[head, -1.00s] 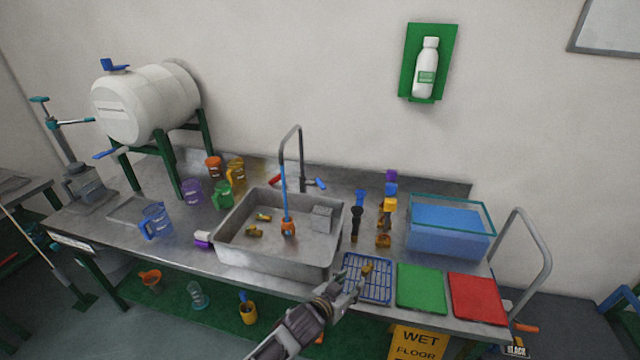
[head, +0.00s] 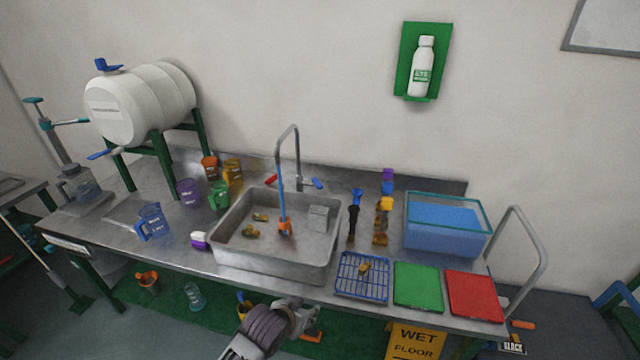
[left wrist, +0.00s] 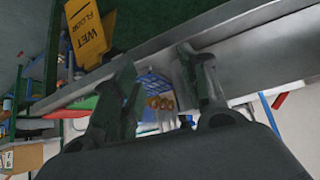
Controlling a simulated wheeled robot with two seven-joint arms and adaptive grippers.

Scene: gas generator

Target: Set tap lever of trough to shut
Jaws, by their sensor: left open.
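The trough (head: 265,261) is a grey metal sink set in the bench. A tall bent tap (head: 297,150) stands at its back, with a red lever (head: 272,180) on the left and a blue lever (head: 318,184) on the right. A thin blue column (head: 281,190) reaches from the spout down to an orange piece (head: 284,228) in the trough; whether it is water is unclear. My left gripper (head: 308,314) is in front of the bench's front edge, below and away from the tap. Its open, empty fingers (left wrist: 160,85) show in the left wrist view.
A blue wire rack (head: 362,282), green tray (head: 418,287) and red tray (head: 474,296) line the bench's front right. A glass tank (head: 445,235) stands behind them. Coloured jugs (head: 189,192) stand left of the trough. A yellow wet-floor sign (head: 415,342) stands below the bench.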

